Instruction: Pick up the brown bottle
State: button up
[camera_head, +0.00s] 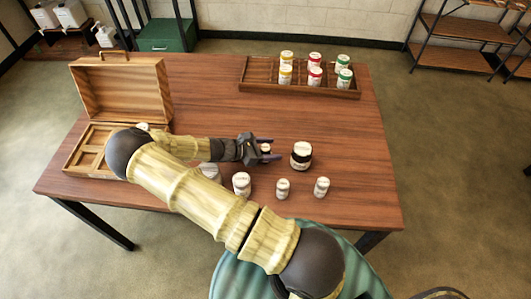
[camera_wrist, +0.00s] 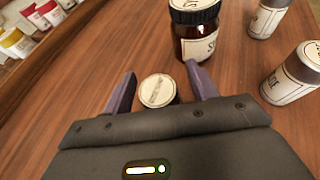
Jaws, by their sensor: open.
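A brown bottle (camera_head: 301,156) with a cream label and black cap stands upright on the wooden table, to the right of my gripper (camera_head: 268,149). In the wrist view the brown bottle (camera_wrist: 196,38) stands just beyond my gripper (camera_wrist: 160,72). My gripper is open, with its two purple fingers pointing towards the bottle. A smaller jar (camera_wrist: 158,90) with a pale lid stands between the fingers, with a gap visible on its left. Its body is mostly hidden. The brown bottle is outside the fingers.
Several white-capped containers, including a jar (camera_head: 242,184) and a small bottle (camera_head: 322,187), stand along the near side. An open wooden case (camera_head: 120,90) is at left. A wooden tray (camera_head: 258,70) with coloured pots is at the back.

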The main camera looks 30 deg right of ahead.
aim_at(269, 146)
jog(key=c, duration=1.1)
jog(key=shift+r, duration=0.1)
notch_tip(269, 146, up, 18)
jog(key=b, duration=0.1)
dwell(0.4)
